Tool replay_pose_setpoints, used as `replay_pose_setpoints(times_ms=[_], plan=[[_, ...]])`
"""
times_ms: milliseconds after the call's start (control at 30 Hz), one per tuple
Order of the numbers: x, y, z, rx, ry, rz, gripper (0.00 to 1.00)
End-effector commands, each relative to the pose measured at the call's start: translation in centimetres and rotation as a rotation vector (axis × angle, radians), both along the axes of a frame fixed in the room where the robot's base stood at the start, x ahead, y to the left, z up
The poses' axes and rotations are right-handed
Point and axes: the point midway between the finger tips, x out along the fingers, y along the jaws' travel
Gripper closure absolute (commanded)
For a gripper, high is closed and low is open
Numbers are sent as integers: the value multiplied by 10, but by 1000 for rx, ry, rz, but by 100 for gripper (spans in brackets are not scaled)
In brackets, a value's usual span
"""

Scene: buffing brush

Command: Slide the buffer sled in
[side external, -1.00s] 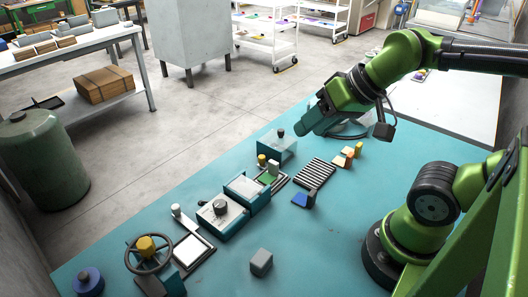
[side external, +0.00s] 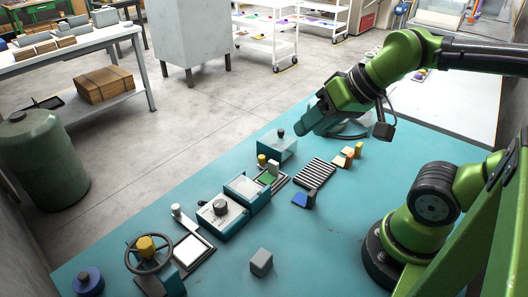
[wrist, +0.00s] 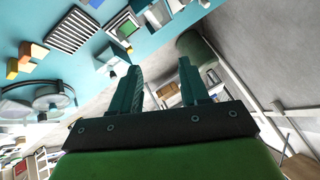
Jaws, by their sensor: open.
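No part is marked as the buffer sled, and I cannot tell for sure which one it is. A teal block with a dark knob (side external: 277,147) stands at the far edge of the bench. In front of it is a small station with a green pad (side external: 267,179), a grey block and a yellow knob (side external: 262,159). The green pad also shows near the top of the wrist view (wrist: 127,29). My gripper (side external: 304,130) hangs above the bench, to the right of the knobbed block. In the wrist view its two teal fingers (wrist: 160,68) are apart with nothing between them.
A black-and-white striped rack (side external: 315,173), a blue wedge (side external: 301,200) and small coloured blocks (side external: 346,157) lie on the right. A dial box (side external: 222,214), a handwheel (side external: 149,252) and a grey cube (side external: 261,262) are nearer the camera.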

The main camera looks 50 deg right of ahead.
Motion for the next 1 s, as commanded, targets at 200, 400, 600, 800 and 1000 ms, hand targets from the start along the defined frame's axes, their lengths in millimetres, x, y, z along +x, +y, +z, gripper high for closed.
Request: replay_pose_setpoints(times_ms=[200, 400, 600, 800, 1000], plan=[[2, 1, -9, 2, 38, 3, 67], [41, -8, -19, 23, 181, -38, 67], [102, -31, -32, 84, 386, -250, 67], [160, -60, -57, 113, 563, -569, 67], [195, -81, -60, 145, 627, -889, 67]])
